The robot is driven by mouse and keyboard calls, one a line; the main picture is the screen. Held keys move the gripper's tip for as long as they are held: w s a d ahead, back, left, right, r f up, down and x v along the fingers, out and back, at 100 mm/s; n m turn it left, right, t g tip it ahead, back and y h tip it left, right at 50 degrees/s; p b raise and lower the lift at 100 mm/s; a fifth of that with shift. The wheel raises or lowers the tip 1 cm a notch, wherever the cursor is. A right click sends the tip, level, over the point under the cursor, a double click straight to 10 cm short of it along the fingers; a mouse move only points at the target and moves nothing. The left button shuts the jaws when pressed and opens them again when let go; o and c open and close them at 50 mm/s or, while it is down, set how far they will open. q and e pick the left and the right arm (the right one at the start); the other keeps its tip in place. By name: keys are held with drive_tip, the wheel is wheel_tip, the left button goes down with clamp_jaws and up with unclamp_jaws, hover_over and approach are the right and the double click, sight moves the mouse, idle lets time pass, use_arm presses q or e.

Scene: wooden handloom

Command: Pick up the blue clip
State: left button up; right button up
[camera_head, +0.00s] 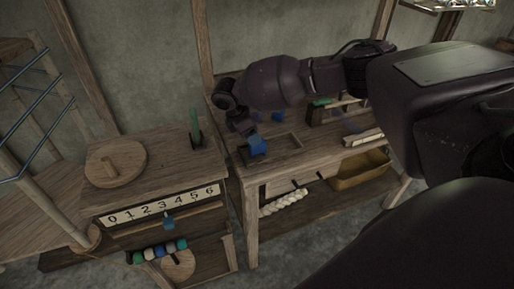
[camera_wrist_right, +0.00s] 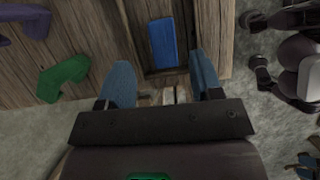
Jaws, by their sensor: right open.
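The blue clip (camera_wrist_right: 162,42) lies in a shallow wooden tray in the right wrist view, just beyond the fingertips and between their lines. In the head view the blue clip (camera_head: 258,149) shows at the left part of the tray on the right-hand table. My right gripper (camera_wrist_right: 162,76) is open, its two blue-grey fingers spread apart with nothing between them. In the head view my right gripper (camera_head: 247,130) reaches down over the clip from above; its fingertips are small and hard to tell from the clip there. My left gripper is not in view.
A cabinet with a numbered strip (camera_head: 163,205) and a round wooden disc (camera_head: 115,163) stands left. A green upright piece (camera_head: 195,128) is on its right edge. A wooden rack (camera_head: 335,110) is behind the tray. A green piece (camera_wrist_right: 62,78) lies left in the wrist view.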

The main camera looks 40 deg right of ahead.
sight(257, 148)
drive_tip(key=x, duration=0.3)
drive_tip(key=shift+s+d+f, duration=0.2)
drive_tip(key=shift+s+f, duration=0.05)
drive_tip(key=shift+s, duration=0.05)
drive_tip(key=shift+d+f+b, duration=0.2)
drive_tip(key=shift+f+b, duration=0.1)
drive_tip(key=shift+f, duration=0.25)
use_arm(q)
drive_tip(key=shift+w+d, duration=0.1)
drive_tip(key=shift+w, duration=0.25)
use_arm(e)
drive_tip(key=c, duration=1)
